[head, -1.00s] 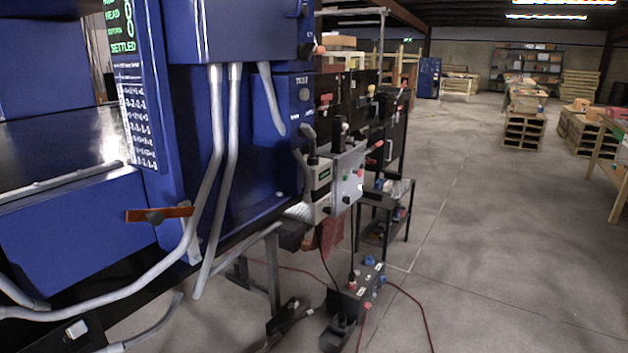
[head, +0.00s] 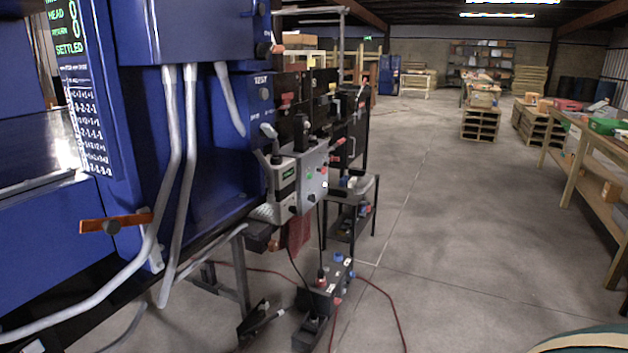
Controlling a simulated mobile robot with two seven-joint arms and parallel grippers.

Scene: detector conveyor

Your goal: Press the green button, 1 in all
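A light grey control box (head: 303,188) is mounted at the right end of the blue machine, near the middle of the head view. A small green button (head: 310,176) shows on its right-hand face, with a red button (head: 323,170) beside it. The face is seen at a steep angle, so the button is small and its detail is unclear. Neither of my grippers is in view, and nothing is seen touching the box.
The blue machine (head: 215,120) with grey conduits fills the left side. A black floor box (head: 322,290) with red cables stands below the control box. A black cart (head: 350,215) stands behind. Open concrete floor lies to the right, with a wooden bench (head: 590,160) at the far right.

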